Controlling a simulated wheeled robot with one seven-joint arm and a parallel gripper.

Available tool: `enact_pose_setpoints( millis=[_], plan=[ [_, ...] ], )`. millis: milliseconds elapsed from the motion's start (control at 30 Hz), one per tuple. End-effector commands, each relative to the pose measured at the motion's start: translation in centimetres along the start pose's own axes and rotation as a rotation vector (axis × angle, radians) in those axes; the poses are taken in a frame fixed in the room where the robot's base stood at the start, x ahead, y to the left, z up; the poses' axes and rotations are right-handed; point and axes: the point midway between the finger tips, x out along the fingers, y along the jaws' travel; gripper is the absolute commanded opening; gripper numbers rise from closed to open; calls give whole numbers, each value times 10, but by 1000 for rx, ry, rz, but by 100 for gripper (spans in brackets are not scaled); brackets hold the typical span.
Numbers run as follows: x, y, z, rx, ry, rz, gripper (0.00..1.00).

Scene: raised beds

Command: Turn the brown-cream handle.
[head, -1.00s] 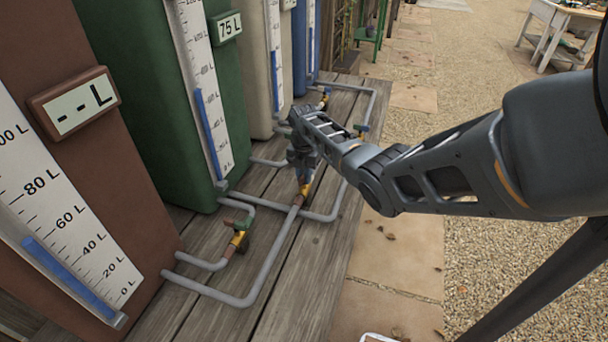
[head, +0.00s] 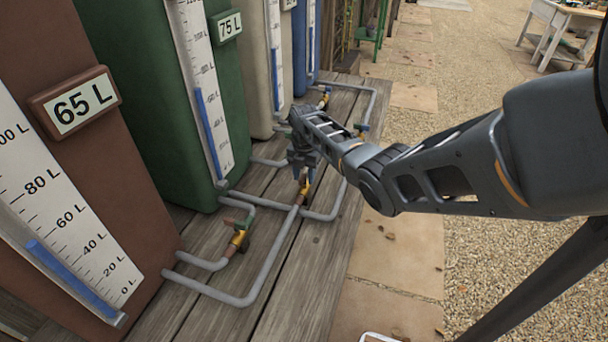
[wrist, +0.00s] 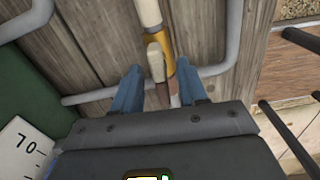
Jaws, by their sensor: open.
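The brown-cream handle (wrist: 156,62) shows in the wrist view between my finger tips, cream at the far part and brown nearer the palm. It sits on a yellow valve body (wrist: 169,44) on a grey pipe. In the head view this brass-coloured valve (head: 305,188) is just below my gripper (head: 303,175), and the handle is mostly hidden there. My gripper, also in the wrist view (wrist: 160,72), is open, with one blue finger on each side of the handle and a visible gap on both sides.
Brown (head: 110,190), green (head: 150,110), cream and blue tanks stand in a row at left. The wooden deck (head: 290,325) has bare boards, with paving and gravel at right.

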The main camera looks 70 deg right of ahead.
Motion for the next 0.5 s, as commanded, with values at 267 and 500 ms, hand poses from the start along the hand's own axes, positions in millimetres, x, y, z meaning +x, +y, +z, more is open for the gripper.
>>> enact_pose_setpoints(
  millis=[267, 500],
  plan=[
    [-24, 0, 0, 0, -2, 3, 42],
    [-61, 1, 0, 0, -1, 3, 42]
  ],
)
